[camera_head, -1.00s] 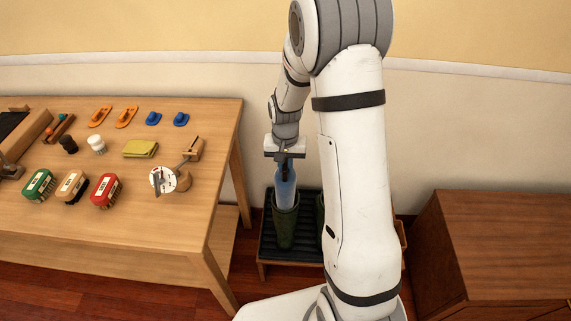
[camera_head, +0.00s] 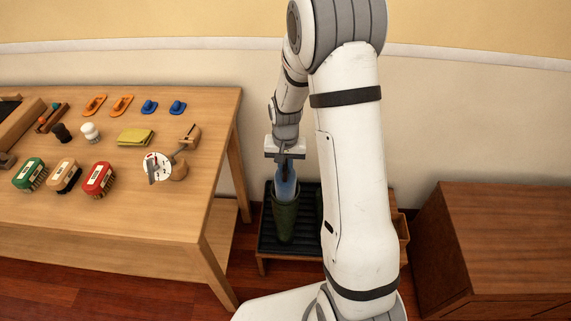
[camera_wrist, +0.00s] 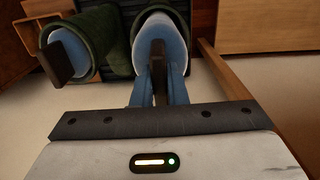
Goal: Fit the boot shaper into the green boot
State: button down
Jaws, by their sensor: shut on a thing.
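The green boot (camera_head: 284,222) stands upright on a dark slatted rack. The blue boot shaper (camera_head: 286,178) is partly inside its shaft, with its upper part showing above the rim. My gripper (camera_head: 285,154) is above the boot, shut on the shaper's dark handle. In the wrist view, my gripper (camera_wrist: 158,88) holds the handle, and the blue shaper (camera_wrist: 172,22) sits within the rim of the boot (camera_wrist: 118,45). The shaper's lower end is hidden inside the boot.
A second green boot (camera_wrist: 98,25) beside it holds a blue shaper with a dark handle (camera_wrist: 62,65); my arm mostly hides it in the head view. The rack (camera_head: 268,243) stands between a wooden table (camera_head: 130,215) with brushes and a brown cabinet (camera_head: 500,235).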

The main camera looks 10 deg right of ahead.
jog(key=shift+f, duration=0.3)
jog(key=shift+f+b, duration=2.2)
jog(key=shift+f, duration=0.7)
jog(key=c, duration=1)
grip_release()
jog(key=shift+o, duration=0.2)
jog(key=shift+r, duration=0.15)
jog(key=shift+r+p, duration=3.15)
jog(key=shift+r, duration=1.25)
